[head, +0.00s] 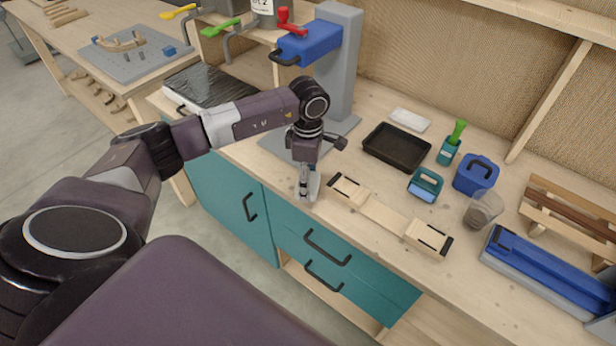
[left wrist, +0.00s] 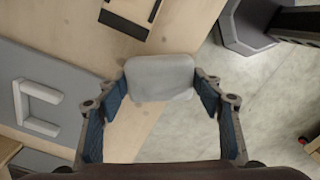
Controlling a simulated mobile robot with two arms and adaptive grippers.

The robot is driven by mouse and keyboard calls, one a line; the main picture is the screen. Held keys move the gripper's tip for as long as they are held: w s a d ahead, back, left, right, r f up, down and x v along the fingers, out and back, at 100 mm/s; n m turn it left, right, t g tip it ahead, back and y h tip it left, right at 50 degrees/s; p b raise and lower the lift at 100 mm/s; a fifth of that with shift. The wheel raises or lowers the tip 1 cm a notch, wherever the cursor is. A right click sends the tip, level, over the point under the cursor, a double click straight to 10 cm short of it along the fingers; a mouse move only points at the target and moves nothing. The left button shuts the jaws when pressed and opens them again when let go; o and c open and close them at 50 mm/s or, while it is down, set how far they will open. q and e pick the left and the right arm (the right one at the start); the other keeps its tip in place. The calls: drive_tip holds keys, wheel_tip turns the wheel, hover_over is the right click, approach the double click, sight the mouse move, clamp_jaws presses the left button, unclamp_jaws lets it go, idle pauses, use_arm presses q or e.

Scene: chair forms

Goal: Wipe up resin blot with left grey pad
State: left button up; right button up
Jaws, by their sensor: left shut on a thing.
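My left gripper (head: 306,186) is shut on a light grey pad (head: 315,186) low over the front edge of the wooden bench (head: 375,240). In the left wrist view the grey pad (left wrist: 160,76) sits between the two fingertips of my left gripper (left wrist: 160,88), with bare wood and pale floor beyond it. I cannot tell whether the pad touches the bench top. I cannot make out the resin blot in either view; the pad and gripper may hide it. My right gripper is not in view.
A blue-and-grey press (head: 340,70) stands behind my arm.

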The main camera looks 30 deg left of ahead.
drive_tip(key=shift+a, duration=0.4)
use_arm(q)
drive_tip(key=shift+f+b, duration=0.4)
drive_tip(key=shift+f, duration=0.05)
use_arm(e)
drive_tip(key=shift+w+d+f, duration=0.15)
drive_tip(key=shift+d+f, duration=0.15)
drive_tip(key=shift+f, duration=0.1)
use_arm(q)
drive_tip(key=shift+f+b, duration=0.55)
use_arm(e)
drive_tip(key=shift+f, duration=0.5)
